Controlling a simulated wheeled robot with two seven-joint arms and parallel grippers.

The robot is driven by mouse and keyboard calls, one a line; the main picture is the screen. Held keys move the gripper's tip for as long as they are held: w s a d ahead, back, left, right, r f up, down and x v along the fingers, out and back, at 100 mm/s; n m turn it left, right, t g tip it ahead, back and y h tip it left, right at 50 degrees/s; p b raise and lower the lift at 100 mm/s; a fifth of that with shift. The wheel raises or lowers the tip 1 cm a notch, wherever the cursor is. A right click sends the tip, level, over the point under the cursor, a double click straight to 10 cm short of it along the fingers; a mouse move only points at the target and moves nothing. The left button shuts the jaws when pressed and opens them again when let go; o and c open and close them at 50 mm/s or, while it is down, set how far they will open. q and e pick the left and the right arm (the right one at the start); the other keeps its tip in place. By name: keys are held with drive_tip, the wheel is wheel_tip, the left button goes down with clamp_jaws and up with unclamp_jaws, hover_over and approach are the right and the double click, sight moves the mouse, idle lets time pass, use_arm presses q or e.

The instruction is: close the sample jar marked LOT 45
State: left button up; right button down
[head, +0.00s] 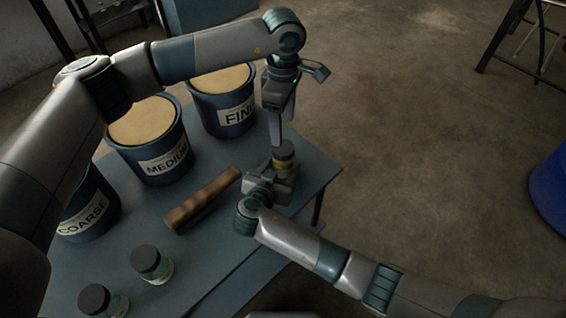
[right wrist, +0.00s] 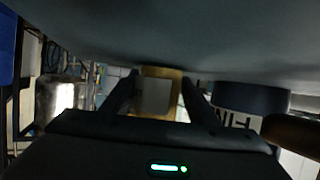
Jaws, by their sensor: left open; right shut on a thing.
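A small jar with a dark lid (head: 284,148) on top and a yellowish body (head: 283,164) stands near the table's right edge. My right gripper (head: 272,180) is shut on its body. In the right wrist view the yellow jar body (right wrist: 176,80) with a pale label (right wrist: 154,97) is between my right fingers (right wrist: 158,92); no lot number is readable. My left gripper (head: 279,125) points down just above and behind the lid, open. I cannot tell whether its fingers touch the lid, or how tightly the lid sits.
Two dark-lidded jars (head: 151,264) (head: 101,301) stand at the table's front left. A brown wooden block (head: 202,200) lies mid-table. Tubs marked COARSE (head: 88,213), MEDIUM (head: 158,158) and FINE (head: 228,112) line the left and back. A blue drum (head: 550,185) stands at the far right.

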sight(283, 147)
use_arm(q)
drive_tip(key=n, duration=1.3)
drive_tip(key=shift+f, duration=0.1)
drive_tip(key=shift+f, duration=3.9)
drive_tip(key=shift+c, duration=0.7)
drive_tip(key=c, duration=1)
drive_tip(key=o, duration=1.2)
drive_tip(key=shift+o, duration=0.2)
